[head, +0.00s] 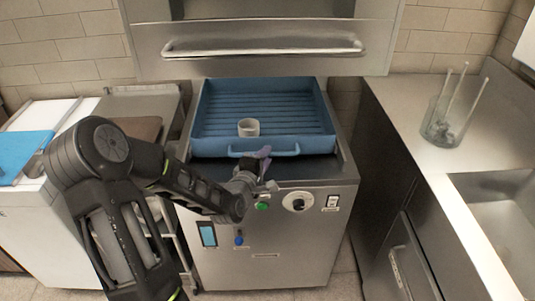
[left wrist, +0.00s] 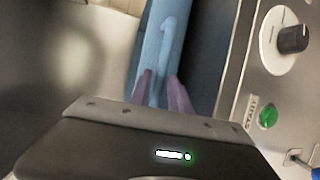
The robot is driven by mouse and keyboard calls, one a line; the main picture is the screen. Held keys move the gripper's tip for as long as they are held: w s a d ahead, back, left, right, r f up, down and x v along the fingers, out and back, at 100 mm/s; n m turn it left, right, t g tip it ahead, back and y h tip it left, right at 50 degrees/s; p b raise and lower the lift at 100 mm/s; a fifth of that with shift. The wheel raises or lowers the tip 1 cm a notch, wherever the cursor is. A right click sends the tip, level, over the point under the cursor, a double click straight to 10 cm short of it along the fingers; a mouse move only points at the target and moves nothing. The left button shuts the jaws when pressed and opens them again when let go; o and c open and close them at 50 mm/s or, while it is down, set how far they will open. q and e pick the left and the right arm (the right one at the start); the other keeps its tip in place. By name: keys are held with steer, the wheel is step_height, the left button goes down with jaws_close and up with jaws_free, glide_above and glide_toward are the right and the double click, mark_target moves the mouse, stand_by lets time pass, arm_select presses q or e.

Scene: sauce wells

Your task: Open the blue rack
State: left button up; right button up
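The blue rack (head: 205,105) is a shallow ribbed tray on top of the steel machine, below the raised hood. Its blue bar handle (head: 285,153) runs along the front side; it also shows in the left wrist view (left wrist: 168,32). My left gripper (head: 264,153) is at the middle of this handle. In the left wrist view its two purple fingers (left wrist: 162,85) lie on either side of the blue bar and appear closed on it; their contact is partly hidden. My right gripper is not in view.
A small white cup (head: 249,127) stands in the rack near its front. The machine's front panel has a green button (head: 262,206) and a black knob (head: 299,204). A steel counter with a glass holder (head: 437,128) is at the right. The steel hood (head: 250,60) hangs above.

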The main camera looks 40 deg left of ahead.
arm_select(q)
steer(key=shift+x, duration=1.1)
steer(key=shift+c, duration=0.2)
jaws_close()
stand_by(0.4)
